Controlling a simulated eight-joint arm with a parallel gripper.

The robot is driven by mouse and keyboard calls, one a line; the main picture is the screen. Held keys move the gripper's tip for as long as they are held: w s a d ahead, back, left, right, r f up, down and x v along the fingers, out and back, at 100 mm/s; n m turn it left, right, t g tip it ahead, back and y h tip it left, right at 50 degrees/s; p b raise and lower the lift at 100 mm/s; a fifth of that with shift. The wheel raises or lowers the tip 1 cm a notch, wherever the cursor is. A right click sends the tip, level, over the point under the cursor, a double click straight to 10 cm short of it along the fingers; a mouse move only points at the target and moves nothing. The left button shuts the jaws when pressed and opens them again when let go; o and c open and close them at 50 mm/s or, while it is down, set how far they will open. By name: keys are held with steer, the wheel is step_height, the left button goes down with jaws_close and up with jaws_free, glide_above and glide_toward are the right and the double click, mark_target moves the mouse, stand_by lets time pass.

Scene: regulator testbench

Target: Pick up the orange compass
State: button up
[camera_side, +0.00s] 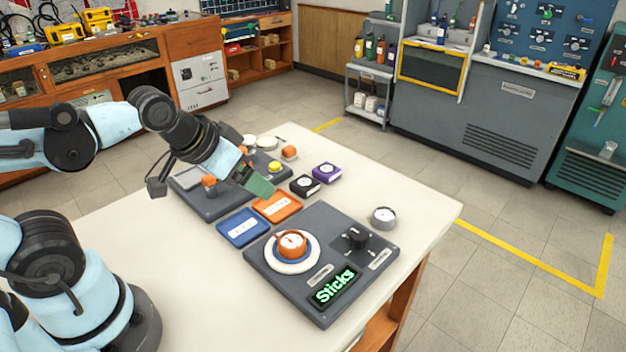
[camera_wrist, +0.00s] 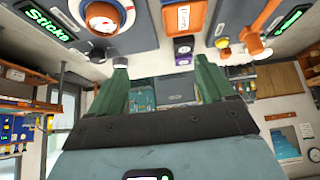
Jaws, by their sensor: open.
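The orange compass (camera_side: 291,244) is a round orange case with a white face. It appears to sit on a blue and white round base on the near grey panel. It also shows at the top left of the wrist view (camera_wrist: 103,14). My gripper (camera_side: 262,188) is over the orange tray, up and to the left of the compass in the side view, and apart from it. In the wrist view its two green fingers (camera_wrist: 161,66) are spread with nothing between them.
The near panel (camera_side: 320,220) has a black knob (camera_side: 355,237) and a lit "Sticks" display (camera_side: 334,288). Blue (camera_side: 243,228) and orange (camera_side: 277,206) trays, a black box (camera_side: 305,186), a purple box (camera_side: 326,172) and a grey gauge (camera_side: 383,217) are nearby. The table's front left is clear.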

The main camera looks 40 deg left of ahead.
steer(key=m+g+h, duration=0.4)
steer(key=m+g, duration=0.1)
steer(key=m, duration=0.6)
glide_toward(292, 239)
steer(key=x, duration=0.2)
steer(key=shift+w+a+f, duration=0.1)
steer(key=shift+w+f, duration=0.05)
steer(key=shift+f, duration=0.2)
steer(key=shift+d+x, duration=0.2)
steer(key=shift+x, duration=2.7)
steer(key=c, duration=1.2)
steer(key=shift+r, duration=0.1)
steer(key=shift+c, duration=0.2)
